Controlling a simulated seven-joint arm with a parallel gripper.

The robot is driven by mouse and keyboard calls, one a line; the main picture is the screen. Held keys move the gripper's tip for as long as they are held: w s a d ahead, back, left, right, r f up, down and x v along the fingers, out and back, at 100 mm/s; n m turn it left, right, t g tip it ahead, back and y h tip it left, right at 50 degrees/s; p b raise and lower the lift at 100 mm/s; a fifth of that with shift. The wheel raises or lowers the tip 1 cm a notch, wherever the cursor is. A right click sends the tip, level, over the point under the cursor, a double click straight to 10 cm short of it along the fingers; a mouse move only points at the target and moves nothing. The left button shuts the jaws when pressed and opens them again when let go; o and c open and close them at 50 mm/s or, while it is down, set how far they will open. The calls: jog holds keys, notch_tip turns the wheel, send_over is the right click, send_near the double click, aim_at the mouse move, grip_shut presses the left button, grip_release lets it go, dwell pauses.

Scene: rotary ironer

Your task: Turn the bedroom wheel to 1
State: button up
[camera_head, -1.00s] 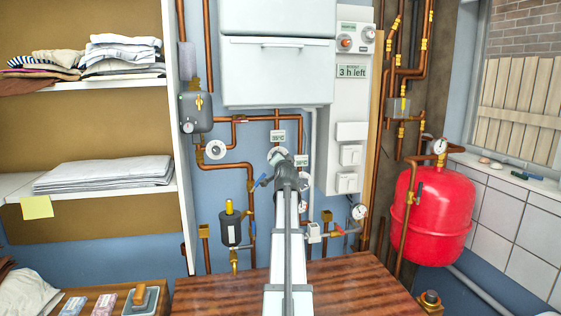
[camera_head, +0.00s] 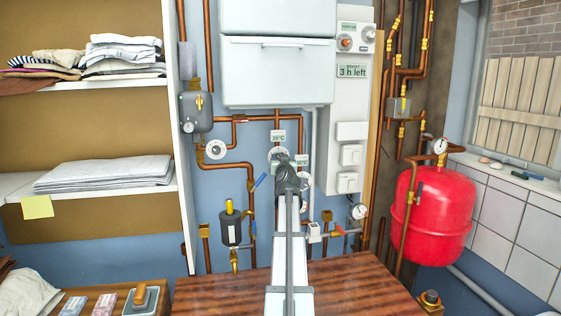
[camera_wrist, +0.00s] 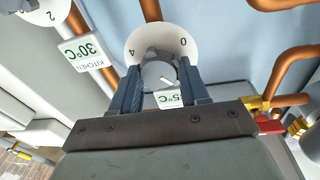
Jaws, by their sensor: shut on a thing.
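A white wheel (camera_wrist: 143,40) with a grey centre knob (camera_wrist: 157,70) shows in the wrist view, with 0 and 4 legible on its rim. My gripper (camera_wrist: 161,72) has its two dark fingers either side of the knob and is shut on it. A label ending in "5°C" (camera_wrist: 169,99) sits partly behind the fingers; its room name is hidden. In the head view this wheel (camera_head: 277,153) is on the pipes below the white boiler, under a small temperature label (camera_head: 278,136). My wrist covers part of it.
A second wheel (camera_wrist: 42,10) is beside the KITCHEN 30°C label (camera_wrist: 86,51). A pale wheel (camera_head: 215,149) is to the left. Copper pipes, a blue lever (camera_head: 258,181) and a gauge (camera_head: 358,211) surround the arm. A red tank (camera_head: 435,214) stands at right.

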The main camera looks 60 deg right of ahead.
jog(key=shift+n+t, duration=0.3)
jog(key=shift+n, duration=1.9)
jog(key=o, duration=1)
jog(key=shift+o, duration=0.2)
jog(key=v, duration=1.3)
jog(key=shift+s+a, duration=0.25)
jog(key=shift+s, duration=0.1)
